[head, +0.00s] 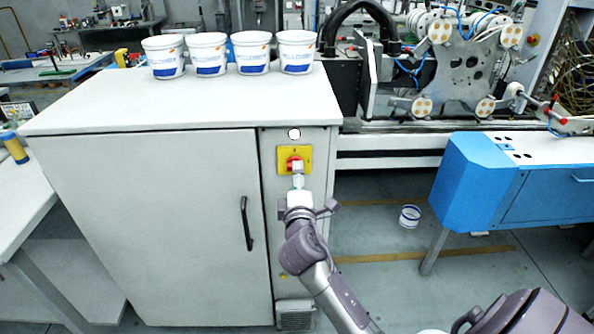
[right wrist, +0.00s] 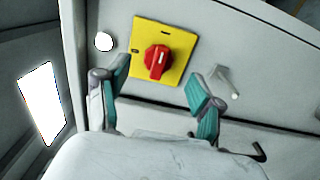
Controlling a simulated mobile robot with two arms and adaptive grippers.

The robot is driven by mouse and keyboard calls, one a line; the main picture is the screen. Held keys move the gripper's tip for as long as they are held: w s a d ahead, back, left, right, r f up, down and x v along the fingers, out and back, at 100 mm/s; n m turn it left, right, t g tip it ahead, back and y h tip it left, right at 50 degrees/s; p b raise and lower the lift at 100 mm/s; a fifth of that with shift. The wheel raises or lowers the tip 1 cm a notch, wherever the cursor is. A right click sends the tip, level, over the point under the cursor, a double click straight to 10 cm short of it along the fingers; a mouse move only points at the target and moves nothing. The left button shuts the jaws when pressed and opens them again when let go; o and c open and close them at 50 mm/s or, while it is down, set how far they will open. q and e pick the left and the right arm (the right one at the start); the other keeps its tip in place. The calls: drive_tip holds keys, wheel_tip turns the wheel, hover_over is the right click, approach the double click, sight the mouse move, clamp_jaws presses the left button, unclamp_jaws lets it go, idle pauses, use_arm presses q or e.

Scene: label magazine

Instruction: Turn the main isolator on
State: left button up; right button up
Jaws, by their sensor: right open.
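The main isolator is a red rotary knob (head: 294,163) on a yellow plate (head: 307,153), on the narrow right-hand front panel of a grey cabinet. In the right wrist view the red knob (right wrist: 157,62) shows a short white mark running roughly up and down the picture, and the yellow plate (right wrist: 174,43) lies around it. My right gripper (head: 298,174) is in front of the knob and partly covers it in the head view. In the right wrist view its fingers (right wrist: 160,76) are open, one on each side of the knob, with visible gaps. Contact cannot be told. My left gripper is out of view.
A white round lamp (head: 294,134) sits above the plate. A black handle (head: 246,223) is on the cabinet door. Several white tubs (head: 206,54) stand on the cabinet top. A blue table (head: 500,185) stands right, and a small bucket (head: 410,216) is on the floor.

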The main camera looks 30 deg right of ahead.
drive_tip(key=v, duration=0.7)
drive_tip(key=shift+s, duration=0.1)
drive_tip(key=w+a+f+g+y, duration=0.1)
drive_tip(key=a+f+g+y, duration=0.25)
drive_tip(key=f, duration=1.65)
drive_tip(key=s+a+f+m+g+y, duration=0.1)
drive_tip(key=s+a+f+y, duration=0.15)
drive_tip(key=f, duration=0.65)
drive_tip(key=s+a+f+g+y, duration=0.15)
drive_tip(key=s+f, duration=0.25)
drive_tip(key=f, duration=0.4)
drive_tip(key=s+a+f+m+g, duration=0.2)
drive_tip(key=s+f+m+g, duration=0.15)
drive_tip(key=s+f, duration=1)
drive_tip(key=s+f+m+g, duration=0.1)
drive_tip(key=s+f, duration=0.2)
drive_tip(key=s, duration=0.4)
drive_tip(key=s+f+m+g+y, duration=0.1)
drive_tip(key=s+f, duration=0.3)
drive_tip(key=s, duration=0.4)
drive_tip(key=s+d+f+m+g, duration=0.1)
drive_tip(key=s+f+m+g, duration=0.1)
drive_tip(key=s, duration=0.6)
drive_tip(key=shift+s+f+m+g+y, duration=0.2)
drive_tip(key=shift+f+m+g+y, duration=0.2)
drive_tip(key=shift+f, duration=0.5)
